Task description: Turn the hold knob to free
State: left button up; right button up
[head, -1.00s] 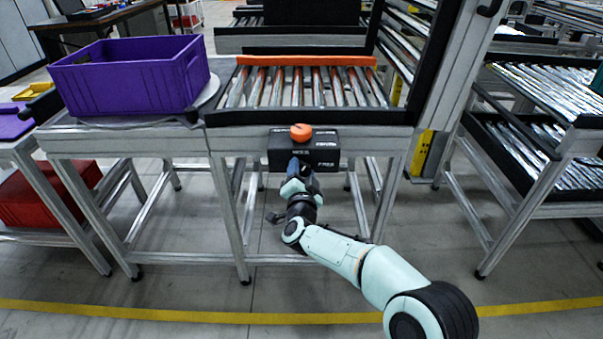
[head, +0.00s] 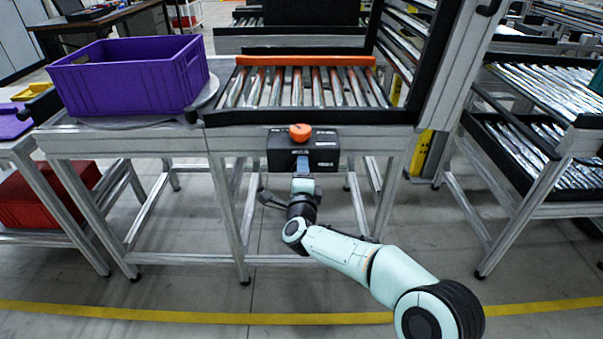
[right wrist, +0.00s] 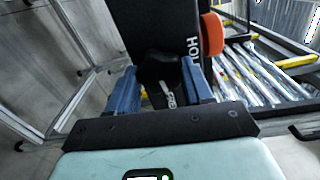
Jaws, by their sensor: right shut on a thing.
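A black control box (head: 325,151) hangs under the front edge of the roller conveyor, with an orange button (head: 300,132) on top. White lettering shows on its front; in the right wrist view the start of a word, "HO", is readable on the box (right wrist: 190,20). My right gripper (head: 302,164) is at the middle of the box's front. In the right wrist view its blue fingers (right wrist: 160,84) are shut on the black hold knob (right wrist: 158,68), one on each side. White marking shows just below the knob, between the fingers. In the head view the gripper hides the knob. My left gripper is out of view.
A purple crate (head: 130,85) stands on the round plate at the left. An orange bar (head: 305,61) lies across the back of the conveyor rollers. A red bin (head: 45,197) sits low at the left. Aluminium frame legs flank my right arm; the floor in front is open.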

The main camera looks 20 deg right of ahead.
jog(key=shift+m, duration=0.7)
jog(key=o, duration=1)
jog(key=shift+o, duration=0.2)
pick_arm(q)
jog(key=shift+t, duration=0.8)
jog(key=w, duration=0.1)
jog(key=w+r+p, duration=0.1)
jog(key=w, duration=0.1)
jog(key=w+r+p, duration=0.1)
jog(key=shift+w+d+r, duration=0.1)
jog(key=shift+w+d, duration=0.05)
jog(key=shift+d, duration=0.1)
pick_arm(e)
jog(key=v, duration=1.3)
jog(key=shift+s, duration=0.25)
